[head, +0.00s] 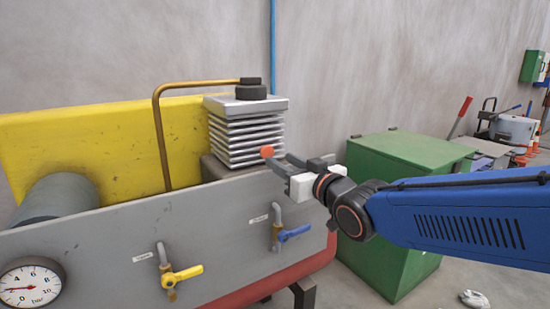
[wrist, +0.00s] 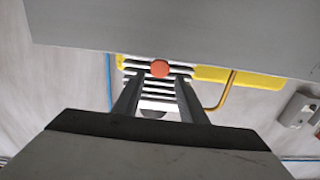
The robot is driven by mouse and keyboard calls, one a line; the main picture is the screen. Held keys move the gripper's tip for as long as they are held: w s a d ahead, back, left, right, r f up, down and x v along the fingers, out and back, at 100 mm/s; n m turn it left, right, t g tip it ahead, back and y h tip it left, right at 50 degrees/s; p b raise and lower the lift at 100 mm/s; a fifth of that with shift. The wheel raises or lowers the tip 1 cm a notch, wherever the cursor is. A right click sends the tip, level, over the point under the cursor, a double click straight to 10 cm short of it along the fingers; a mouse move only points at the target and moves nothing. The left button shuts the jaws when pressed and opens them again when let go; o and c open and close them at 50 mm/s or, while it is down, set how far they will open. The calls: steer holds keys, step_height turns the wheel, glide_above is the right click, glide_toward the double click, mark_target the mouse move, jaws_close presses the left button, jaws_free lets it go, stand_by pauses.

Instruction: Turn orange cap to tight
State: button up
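The orange cap (head: 267,151) is a small round knob in front of the finned grey block on the machine. In the wrist view the cap (wrist: 160,69) shows as an orange disc at the far end of my fingers, between their tips with a gap on both sides. My gripper (head: 279,160) reaches in from the right with its fingers spread, and its tips are close to the cap. The fingers (wrist: 157,80) are open in the wrist view and hold nothing. I cannot tell whether the tips reach around the cap or stop just short of it.
The grey front panel (head: 110,245) carries a yellow-handled valve (head: 182,275), a blue-handled valve (head: 293,232) and a pressure gauge (head: 30,285). A brown pipe (head: 157,130) bends beside the finned block (head: 246,130). A green cabinet (head: 405,160) stands behind my arm.

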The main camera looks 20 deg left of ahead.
steer(key=v, duration=0.9)
steer(key=d+f+m+g+h, duration=0.1)
steer(key=d+f+m+h, duration=0.35)
steer(key=d, duration=0.95)
steer(key=d+f+m+h, duration=0.2)
steer(key=d+f+h, duration=0.5)
steer(key=d, duration=0.6)
steer(key=s+d+f+m+g+h, duration=0.1)
steer(key=s+d+f+g, duration=0.2)
steer(key=s+d+f, duration=0.2)
steer(key=s+d+f+m+g+h, duration=0.1)
steer(key=s+d+f, duration=0.5)
steer(key=s, duration=0.6)
steer(key=d+m+g, duration=0.1)
steer(key=d, duration=0.1)
steer(key=shift+s+d+g, duration=0.25)
steer(key=shift+d+g, duration=0.05)
steer(key=shift+g, duration=0.1)
steer(key=shift+f, duration=0.15)
